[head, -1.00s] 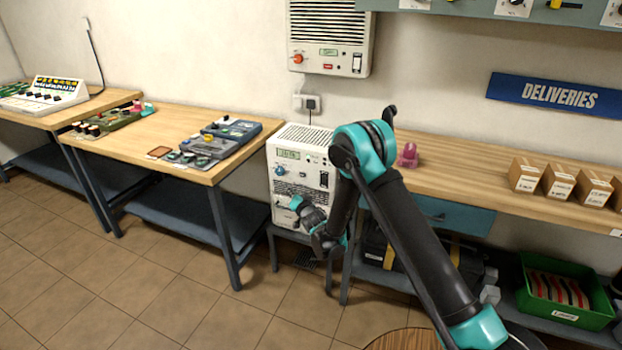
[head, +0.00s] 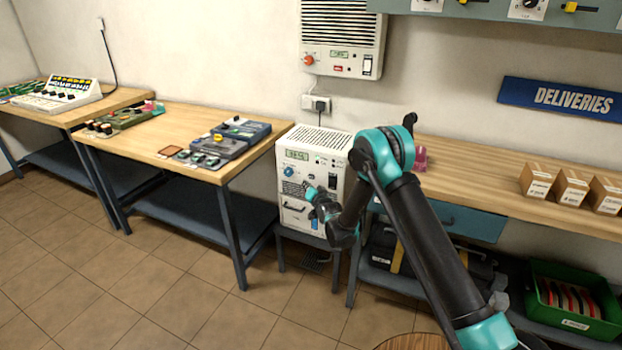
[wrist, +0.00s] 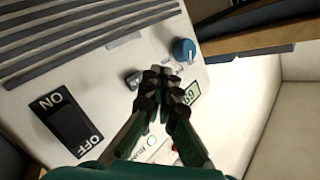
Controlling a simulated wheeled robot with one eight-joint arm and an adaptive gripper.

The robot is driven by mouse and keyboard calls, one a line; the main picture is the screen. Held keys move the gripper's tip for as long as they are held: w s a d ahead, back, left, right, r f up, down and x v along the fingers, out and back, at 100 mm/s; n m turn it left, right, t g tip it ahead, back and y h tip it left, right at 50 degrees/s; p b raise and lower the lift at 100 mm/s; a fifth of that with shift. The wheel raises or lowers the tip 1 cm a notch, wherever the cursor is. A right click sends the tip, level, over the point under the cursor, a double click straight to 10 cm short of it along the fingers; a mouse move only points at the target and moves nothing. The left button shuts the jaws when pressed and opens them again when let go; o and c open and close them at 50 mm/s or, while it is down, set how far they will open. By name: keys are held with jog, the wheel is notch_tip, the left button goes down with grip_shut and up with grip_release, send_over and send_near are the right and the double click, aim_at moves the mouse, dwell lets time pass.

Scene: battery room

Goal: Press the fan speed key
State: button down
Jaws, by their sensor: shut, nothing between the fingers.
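I cannot read which control is the fan speed key. My fingers hide part of the panel; contact cannot be told.
A wall unit (head: 340,35) with an orange knob hangs above. Wooden benches stand left (head: 170,135) and right (head: 480,180) of the floor unit. A green crate (head: 570,300) sits low at right. The tiled floor in front at left is clear.

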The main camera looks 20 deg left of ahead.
jog(key=shift+w+d, duration=0.1)
jog(key=shift+w, duration=1.1)
jog(key=shift+w, duration=0.1)
dwell(0.5)
jog(key=shift+w, duration=0.3)
jog(key=shift+w+d, duration=0.1)
jog(key=shift+w, duration=0.25)
dwell(0.7)
jog(key=shift+s, duration=0.8)
jog(key=shift+s, duration=0.1)
jog(key=shift+s+a, duration=0.15)
jog(key=shift+s, duration=1.05)
jog(key=shift+s+a, duration=0.1)
jog(key=shift+s, duration=1.1)
